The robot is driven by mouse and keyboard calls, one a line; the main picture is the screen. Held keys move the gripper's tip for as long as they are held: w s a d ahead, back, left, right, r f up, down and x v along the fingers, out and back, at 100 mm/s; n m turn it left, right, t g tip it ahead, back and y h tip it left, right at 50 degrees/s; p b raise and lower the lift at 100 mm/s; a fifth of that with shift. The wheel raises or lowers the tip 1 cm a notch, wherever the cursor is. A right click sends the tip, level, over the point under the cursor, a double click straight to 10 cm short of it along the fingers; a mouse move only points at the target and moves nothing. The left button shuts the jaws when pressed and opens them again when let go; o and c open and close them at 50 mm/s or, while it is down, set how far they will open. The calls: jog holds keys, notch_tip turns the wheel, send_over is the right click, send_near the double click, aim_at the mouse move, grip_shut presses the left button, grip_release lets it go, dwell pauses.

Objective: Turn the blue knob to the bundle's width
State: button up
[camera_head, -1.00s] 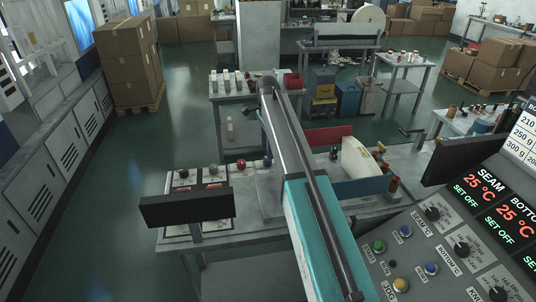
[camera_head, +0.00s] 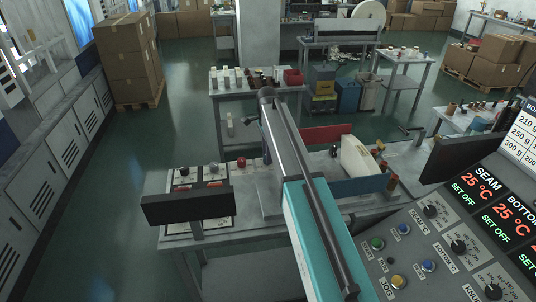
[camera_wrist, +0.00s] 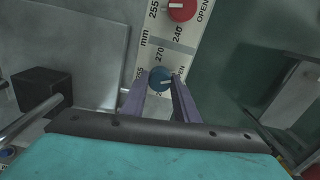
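The blue knob (camera_wrist: 160,78) shows in the wrist view, round with a pale pointer line, on a pale scale plate (camera_wrist: 154,49) with printed numbers, "mm" and "OPEN". My gripper (camera_wrist: 161,88) has its two purple fingers apart, one on each side of the knob in this view. Whether the fingers touch the knob, and how far above the plate their tips are, I cannot tell. In the head view, my arm hides the fingertips and I cannot make out the blue knob. The bundle is not clearly identifiable.
A red knob (camera_wrist: 182,10) is farther up the same plate. A dark block (camera_wrist: 38,88) is at the left. In the head view, a black screen (camera_head: 188,207) stands in front of the bench, and a control panel (camera_head: 455,235) is at the right.

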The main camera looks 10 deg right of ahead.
jog(key=c, duration=0.3)
jog(key=shift+c, duration=0.2)
